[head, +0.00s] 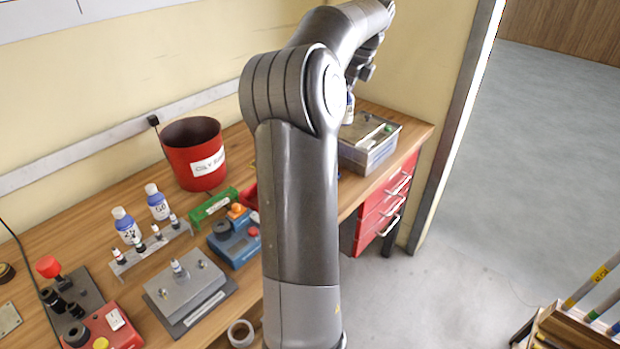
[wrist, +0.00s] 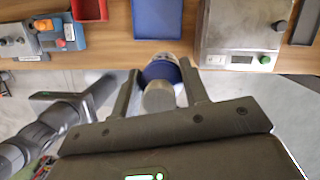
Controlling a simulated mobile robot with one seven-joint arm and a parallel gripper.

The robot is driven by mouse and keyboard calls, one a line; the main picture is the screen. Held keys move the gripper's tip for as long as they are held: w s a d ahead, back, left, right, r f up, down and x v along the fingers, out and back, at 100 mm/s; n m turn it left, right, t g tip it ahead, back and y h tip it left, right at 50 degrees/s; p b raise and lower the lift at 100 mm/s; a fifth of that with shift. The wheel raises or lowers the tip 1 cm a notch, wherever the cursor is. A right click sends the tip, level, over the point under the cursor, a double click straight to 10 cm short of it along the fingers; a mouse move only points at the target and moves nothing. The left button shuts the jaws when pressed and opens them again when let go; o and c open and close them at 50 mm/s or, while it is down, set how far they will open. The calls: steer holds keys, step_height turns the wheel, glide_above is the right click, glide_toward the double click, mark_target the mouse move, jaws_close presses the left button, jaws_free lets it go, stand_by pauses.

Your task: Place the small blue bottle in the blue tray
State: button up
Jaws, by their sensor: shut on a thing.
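My gripper (wrist: 160,82) is shut on a small blue bottle (wrist: 160,70), which shows a blue body, white edge and grey cap between the fingers in the wrist view. In the head view a pale part of the bottle (head: 349,108) shows beside my arm, above the right end of the bench. The blue tray (wrist: 157,18) lies on the bench just beyond the bottle in the wrist view. The bottle appears short of the tray, near the bench's front edge; its height above it is unclear. My arm hides most or all of the tray in the head view.
A scale (wrist: 243,30) stands right of the tray, and a red tray (wrist: 90,8) lies left of it. A blue device (head: 235,243), green block (head: 213,205), red bucket (head: 193,153) and two blue-labelled bottles (head: 126,225) occupy the bench. Red drawers (head: 386,205) are below.

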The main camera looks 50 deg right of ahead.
step_height(320, 180, down, 10)
steer(key=f, duration=0.1)
steer(key=shift+w+a+f, duration=0.5)
steer(key=shift+w+f, duration=1.35)
steer(key=shift+w, duration=0.05)
steer(key=shift+w+a+f, duration=0.5)
steer(key=shift+w+f, duration=1.3)
steer(key=shift+w, duration=0.05)
steer(key=shift+w+a+f, duration=0.5)
steer(key=shift+w+f, duration=1.35)
steer(key=shift+w, duration=0.05)
steer(key=shift+f, duration=0.15)
steer(key=o, duration=1)
